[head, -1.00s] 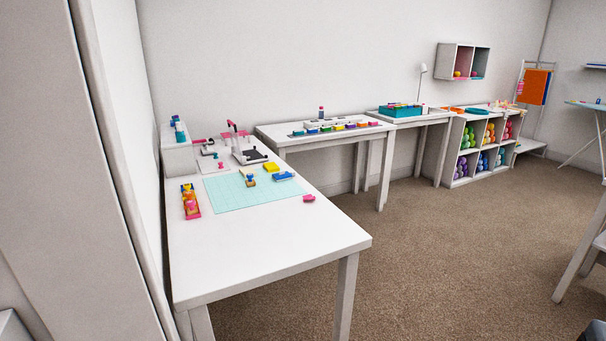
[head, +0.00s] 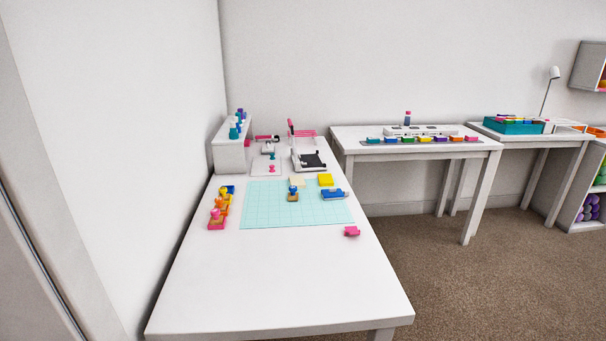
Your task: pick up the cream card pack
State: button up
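The cream card pack appears to be the small pale cream block (head: 298,181) at the back edge of the teal cutting mat (head: 265,212) on the long white table. It is small in the picture. A stamp with a blue knob and wooden base (head: 293,194) stands just in front of it and partly overlaps it. A yellow pack (head: 325,180) lies just to its right. My gripper is not in view.
On the white table (head: 270,285), a blue tool (head: 334,194) and a pink item (head: 352,231) lie right of centre. A pink tray of stamps (head: 217,220) is at left. A paper trimmer (head: 308,159) stands behind. The near tabletop is clear; carpet lies at right.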

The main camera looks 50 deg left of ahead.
aim_at(298, 181)
jog(key=u, duration=0.35)
jog(key=i, duration=2.2)
jog(key=u, duration=1.35)
jog(key=i, duration=1.2)
jog(key=u, duration=1.6)
jog(key=i, duration=0.45)
jog(key=u, duration=0.25)
